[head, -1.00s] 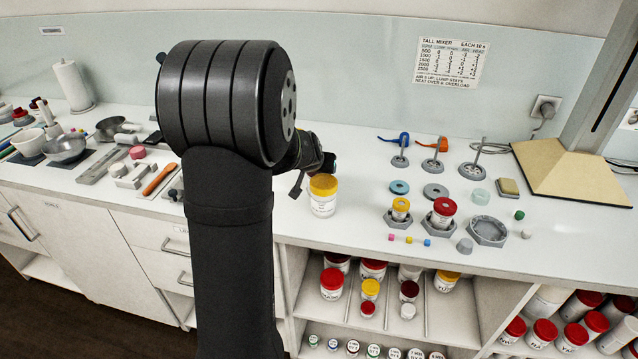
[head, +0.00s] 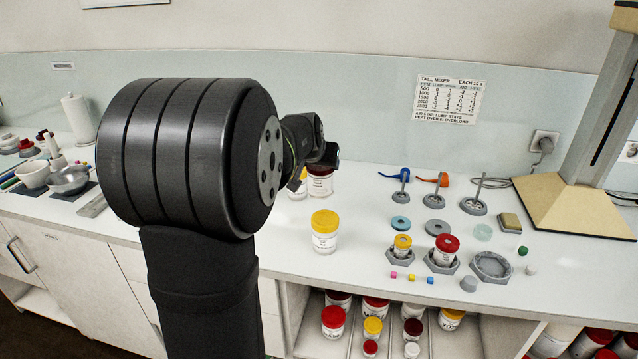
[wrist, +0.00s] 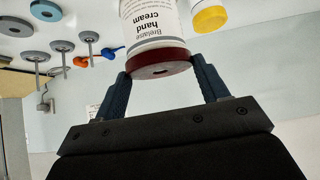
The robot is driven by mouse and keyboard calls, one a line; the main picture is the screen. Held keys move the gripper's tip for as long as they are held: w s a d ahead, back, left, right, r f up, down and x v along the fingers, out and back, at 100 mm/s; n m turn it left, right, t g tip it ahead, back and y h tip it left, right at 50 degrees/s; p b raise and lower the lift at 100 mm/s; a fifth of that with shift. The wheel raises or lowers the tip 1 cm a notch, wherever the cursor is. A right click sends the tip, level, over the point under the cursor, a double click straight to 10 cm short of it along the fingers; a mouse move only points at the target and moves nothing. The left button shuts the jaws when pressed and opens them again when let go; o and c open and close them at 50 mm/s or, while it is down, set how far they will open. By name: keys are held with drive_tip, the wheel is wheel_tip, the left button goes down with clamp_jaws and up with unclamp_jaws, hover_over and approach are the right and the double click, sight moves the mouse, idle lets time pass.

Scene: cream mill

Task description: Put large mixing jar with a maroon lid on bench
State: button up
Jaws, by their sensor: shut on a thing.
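A large white jar with a maroon lid (wrist: 158,66) is between the fingers of my gripper (wrist: 163,84) in the wrist view. Its label reads "hand cream". My gripper is shut on it near the lid. In the head view the jar (head: 320,183) shows at the back of the white bench (head: 370,245), partly behind my arm. Its base seems at or close to the bench top; I cannot tell whether it touches. My fingertips are mostly hidden there.
A yellow-lidded jar (head: 325,232) stands in front of it, and another (head: 298,190) is close on its left, partly hidden. To the right are hex holders, stands and a tall mixer base (head: 570,205). More jars fill the shelf below.

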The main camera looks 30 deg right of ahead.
wheel_tip(320, 180, up, 5)
drive_tip(key=shift+r, duration=0.2)
drive_tip(key=w+a+f+n+t+y, duration=0.1)
drive_tip(key=w+a+f+n+y, duration=0.15)
drive_tip(key=a, duration=0.95)
drive_tip(key=w+a+f+n+t+y, duration=0.15)
drive_tip(key=a+n, duration=0.25)
drive_tip(key=a, duration=0.7)
drive_tip(key=w+a+f+n+y, duration=0.1)
drive_tip(key=a+f+n+y, duration=0.15)
drive_tip(key=a, duration=0.95)
wheel_tip(320, 180, up, 6)
drive_tip(key=s+d+m+h, duration=0.1)
drive_tip(key=s+d+m, duration=0.15)
drive_tip(key=d, duration=1.05)
drive_tip(key=s+d+m+h, duration=0.15)
drive_tip(key=s+d, duration=0.25)
drive_tip(key=d, duration=0.9)
drive_tip(key=s+d+m+h, duration=0.1)
drive_tip(key=s+d, duration=0.2)
drive_tip(key=d, duration=1)
drive_tip(key=s+d+m+g+h, duration=0.1)
drive_tip(key=s+d+m+h, duration=0.1)
drive_tip(key=s+d, duration=1.25)
drive_tip(key=s+d+m+g+h, duration=0.15)
drive_tip(key=s+d, duration=0.85)
drive_tip(key=s, duration=1)
wheel_tip(320, 180, down, 16)
drive_tip(key=shift+w+f, duration=0.15)
drive_tip(key=shift+w, duration=0.1)
